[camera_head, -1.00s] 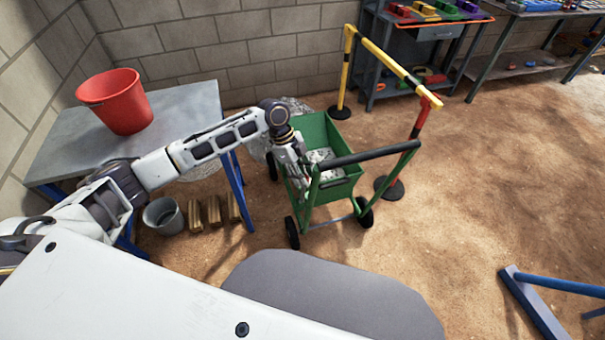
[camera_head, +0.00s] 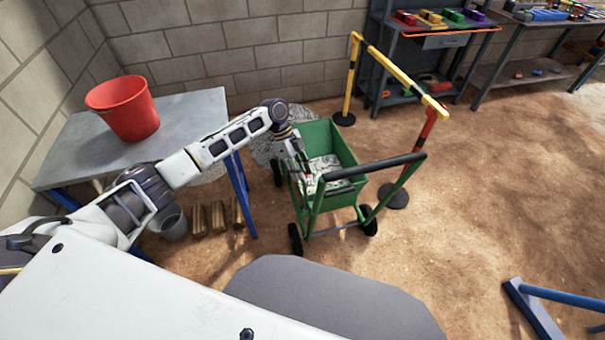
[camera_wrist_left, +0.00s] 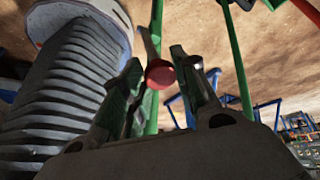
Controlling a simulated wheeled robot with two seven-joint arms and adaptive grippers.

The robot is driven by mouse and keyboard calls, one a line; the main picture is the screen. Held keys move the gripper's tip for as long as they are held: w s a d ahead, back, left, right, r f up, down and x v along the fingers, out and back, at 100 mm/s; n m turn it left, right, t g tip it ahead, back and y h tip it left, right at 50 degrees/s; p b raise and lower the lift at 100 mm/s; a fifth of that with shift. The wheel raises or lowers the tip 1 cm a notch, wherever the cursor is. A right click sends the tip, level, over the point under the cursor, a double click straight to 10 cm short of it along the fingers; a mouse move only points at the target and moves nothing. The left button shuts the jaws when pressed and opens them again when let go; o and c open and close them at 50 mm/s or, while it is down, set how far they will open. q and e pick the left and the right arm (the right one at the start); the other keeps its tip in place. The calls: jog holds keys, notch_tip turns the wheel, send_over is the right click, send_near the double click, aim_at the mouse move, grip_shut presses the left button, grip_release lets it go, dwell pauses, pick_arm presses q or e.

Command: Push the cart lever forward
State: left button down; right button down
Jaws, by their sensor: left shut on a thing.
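The green cart (camera_head: 345,144) stands on the dirt floor, with a dark push bar (camera_head: 375,167) at its near end. My left gripper (camera_head: 308,184) is at the cart's near left side, just left of the push bar. In the left wrist view, the cart lever's red knob (camera_wrist_left: 160,75) sits between the two fingers of my left gripper (camera_wrist_left: 160,82), which is shut on it. The lever's lower part is hard to make out in the head view, where the gripper covers it. My right gripper is not in view.
A grey table (camera_head: 77,150) with a red bucket (camera_head: 124,107) stands left of the cart. A metal pail (camera_head: 170,223) and brass-coloured blocks (camera_head: 217,217) are on the floor. A yellow-and-red barrier (camera_head: 400,75) stands close behind and right of the cart.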

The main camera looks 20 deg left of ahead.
pick_arm(q)
jog(key=shift+w+a, duration=0.35)
jog(key=shift+w, duration=0.1)
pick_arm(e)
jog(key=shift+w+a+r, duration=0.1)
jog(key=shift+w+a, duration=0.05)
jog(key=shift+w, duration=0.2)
pick_arm(q)
jog(key=c, duration=1.4)
grip_release()
jog(key=shift+w, duration=0.1)
jog(key=o, duration=0.3)
jog(key=shift+w+f, duration=0.1)
jog(key=shift+f, duration=0.1)
jog(key=shift+v, duration=6.05)
